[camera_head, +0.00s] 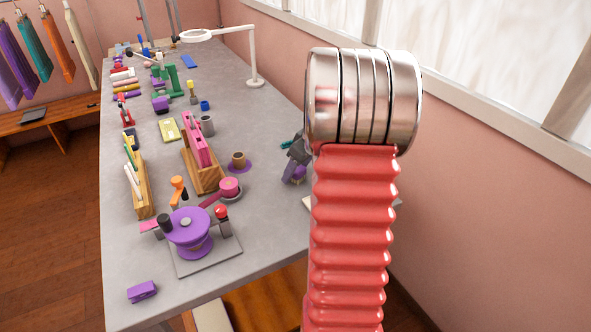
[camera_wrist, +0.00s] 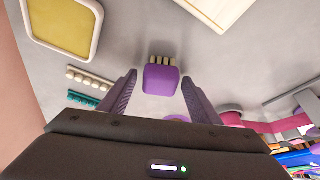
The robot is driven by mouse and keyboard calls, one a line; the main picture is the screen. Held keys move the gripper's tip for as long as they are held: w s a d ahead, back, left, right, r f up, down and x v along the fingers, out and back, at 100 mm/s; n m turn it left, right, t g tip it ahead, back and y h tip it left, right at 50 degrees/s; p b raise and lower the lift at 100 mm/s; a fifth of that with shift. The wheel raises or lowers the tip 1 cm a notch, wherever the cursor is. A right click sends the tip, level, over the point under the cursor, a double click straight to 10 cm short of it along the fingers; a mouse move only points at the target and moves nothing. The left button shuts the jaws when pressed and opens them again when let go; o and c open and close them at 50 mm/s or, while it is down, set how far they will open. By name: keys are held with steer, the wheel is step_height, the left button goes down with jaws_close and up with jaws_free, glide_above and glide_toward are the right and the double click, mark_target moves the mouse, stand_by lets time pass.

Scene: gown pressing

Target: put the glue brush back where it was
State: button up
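In the wrist view a small purple block with a row of tan, bristle-like tips (camera_wrist: 161,78) lies on or just above the grey table, between and beyond my fingertips. It may be the glue brush, but I cannot tell for sure. My gripper (camera_wrist: 159,84) has its two purple fingers spread, with a gap visible on each side of the block. In the head view my gripper (camera_head: 295,172) is low at the table's right edge, partly hidden by my red arm. The block cannot be made out there.
Near my gripper are a beige toothed strip (camera_wrist: 90,77), a teal toothed strip (camera_wrist: 88,98) and a yellow, cream-rimmed tray (camera_wrist: 62,25). On the table (camera_head: 270,225) stand a brown cup (camera_head: 238,158), a wooden rack (camera_head: 207,181) and a purple press (camera_head: 188,227).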

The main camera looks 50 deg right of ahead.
steer(key=v, duration=1.2)
steer(key=shift+r, duration=0.15)
stand_by(0.7)
steer(key=a+r, duration=0.2)
steer(key=a, duration=0.9)
steer(key=a+r, duration=0.3)
steer(key=a, duration=0.8)
steer(key=s+a+f, duration=0.1)
steer(key=s+a, duration=0.5)
steer(key=a, duration=0.2)
steer(key=s+a+f+m+t, duration=0.1)
steer(key=s+a, duration=0.5)
steer(key=a, duration=0.3)
steer(key=shift+a, duration=0.2)
